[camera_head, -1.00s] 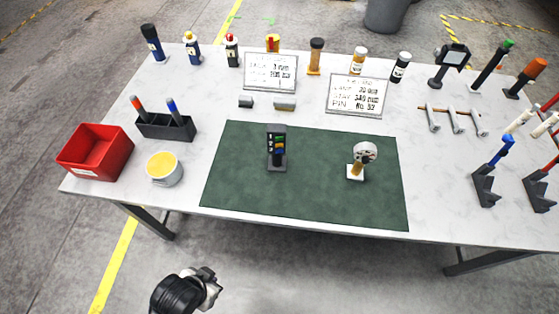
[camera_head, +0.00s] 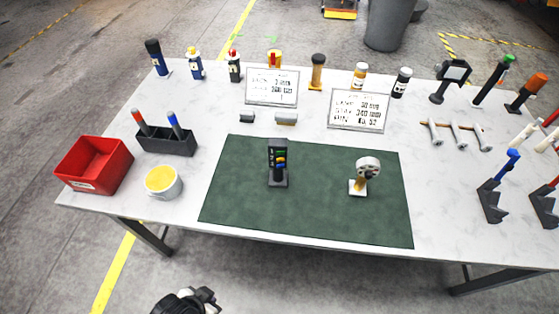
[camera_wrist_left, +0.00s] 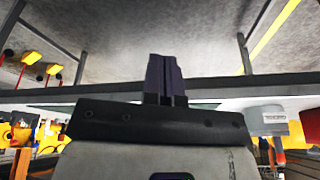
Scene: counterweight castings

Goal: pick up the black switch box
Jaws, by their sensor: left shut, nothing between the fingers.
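The black switch box (camera_head: 278,163) stands upright on the green mat (camera_head: 240,205), left of the mat's middle. Its front carries coloured switches, with blue and yellow showing. My left gripper (camera_head: 207,296) is low at the bottom edge of the head view, in front of the table and well apart from the box. In the left wrist view its dark fingers (camera_wrist_left: 165,80) are together with nothing between them. The switch box does not show in the left wrist view. My right gripper is not in view.
A grey gauge on a stand (camera_head: 364,175) is on the mat right of the box. A red bin (camera_head: 95,165), a yellow-topped pot (camera_head: 163,182) and a black pen holder (camera_head: 167,142) stand at left. Two sign plates (camera_head: 272,87) (camera_head: 358,110) stand behind. The mat's front is clear.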

